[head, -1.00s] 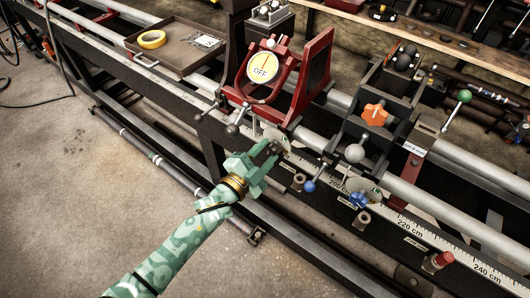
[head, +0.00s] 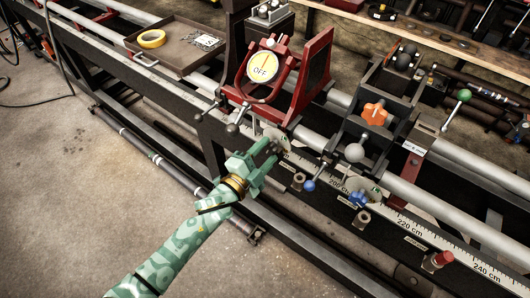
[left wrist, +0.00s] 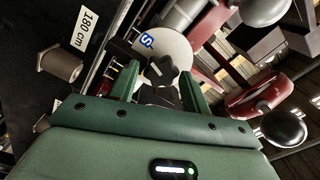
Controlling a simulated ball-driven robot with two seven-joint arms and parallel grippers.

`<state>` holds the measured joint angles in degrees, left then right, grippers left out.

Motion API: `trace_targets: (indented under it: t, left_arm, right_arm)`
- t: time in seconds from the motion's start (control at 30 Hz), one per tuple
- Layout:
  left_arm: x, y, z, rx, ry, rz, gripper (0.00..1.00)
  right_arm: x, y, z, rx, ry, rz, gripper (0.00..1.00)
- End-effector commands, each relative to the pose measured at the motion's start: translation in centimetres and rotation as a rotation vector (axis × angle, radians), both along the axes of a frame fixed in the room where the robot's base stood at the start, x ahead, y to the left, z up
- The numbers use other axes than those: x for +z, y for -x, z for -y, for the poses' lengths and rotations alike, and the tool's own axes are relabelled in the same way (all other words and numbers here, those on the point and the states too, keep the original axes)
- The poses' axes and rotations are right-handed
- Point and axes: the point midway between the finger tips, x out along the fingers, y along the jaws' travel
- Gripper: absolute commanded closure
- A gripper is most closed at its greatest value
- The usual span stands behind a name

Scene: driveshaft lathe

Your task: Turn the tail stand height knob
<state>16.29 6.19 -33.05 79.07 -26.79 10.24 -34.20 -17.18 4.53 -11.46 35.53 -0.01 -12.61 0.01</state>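My left gripper (head: 270,148) reaches the front of the lathe bed, below the red stand with the OFF disc. Its two green fingers stand apart in the left wrist view (left wrist: 158,88). A pale round plate (left wrist: 172,48) with a blue logo lies just beyond the fingertips, with a dark knob-like part (left wrist: 163,72) in front of it between the fingers. I cannot tell whether the fingers touch it. The head view shows the pale plate (head: 275,134) partly hidden by the gripper. No label tells which knob is the height knob. My right gripper is not in view.
The red stand (head: 318,72) rises above the gripper. To the right are an orange star knob (head: 374,113), a grey ball handle (head: 354,153) and blue knobs (head: 358,198). A scale strip (head: 440,245) runs along the bed. Open floor lies at left.

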Motion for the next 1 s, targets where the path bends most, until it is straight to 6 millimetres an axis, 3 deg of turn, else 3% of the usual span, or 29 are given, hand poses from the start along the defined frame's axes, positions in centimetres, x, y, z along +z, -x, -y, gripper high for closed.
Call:
trace_targets:
  t: [0.33, 0.47, 0.8, 1.0]
  left_arm:
    - [0.1, 0.1, -0.1, 0.000, 0.001, 0.000, 0.41]
    - [0.2, 1.2, -0.9, 0.001, 0.000, 0.000, 0.41]
    - [0.2, 8.4, -6.1, 0.000, 0.000, -0.002, 0.41]
    - [0.1, 11.7, -8.5, 0.000, -0.001, -0.001, 0.41]
  right_arm:
    - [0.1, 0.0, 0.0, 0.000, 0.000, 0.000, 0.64]
    - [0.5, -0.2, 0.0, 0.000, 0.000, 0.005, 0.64]
    - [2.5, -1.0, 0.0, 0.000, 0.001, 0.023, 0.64]
    - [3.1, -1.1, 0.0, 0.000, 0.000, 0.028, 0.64]
